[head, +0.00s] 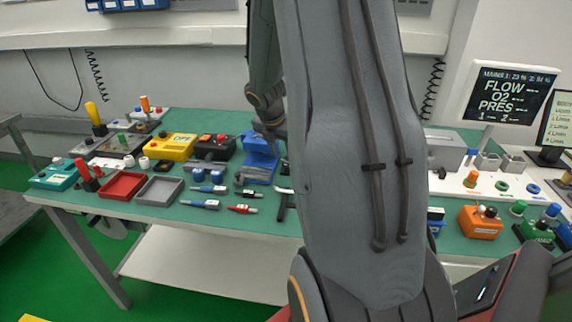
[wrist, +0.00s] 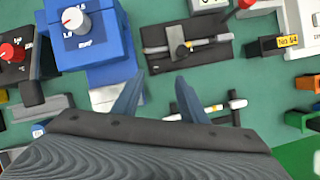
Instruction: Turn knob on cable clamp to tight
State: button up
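A flat black block with a grey rod across it and a small dark knob (wrist: 180,42) on top, which looks like the cable clamp (wrist: 158,62), lies ahead of my gripper in the wrist view. My gripper (wrist: 158,92) is open and empty, its two blue-grey fingers apart below the block in the picture and not seen touching it. The knob's marks are too small to read. In the head view my own arm covers much of the bench, and I cannot make out the clamp there.
A blue box (wrist: 92,42) with a white-topped knob stands left of the block, close to my left finger. A black-and-white rod (wrist: 208,109) lies by my right finger. In the head view the green bench (head: 150,213) holds trays, connectors and a yellow box (head: 170,147).

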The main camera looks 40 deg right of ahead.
aim_at(286, 166)
jog(key=x, duration=0.6)
jog(key=shift+f, duration=0.35)
grip_shut()
jog(key=shift+w+m+g+b, duration=0.15)
jog(key=shift+m+g+b, duration=0.15)
jog(key=shift+m, duration=0.4)
grip_release()
jog(key=shift+r, duration=0.1)
jog(key=v, duration=0.7)
jog(key=shift+a+r, duration=0.2)
jog(key=shift+r, duration=0.05)
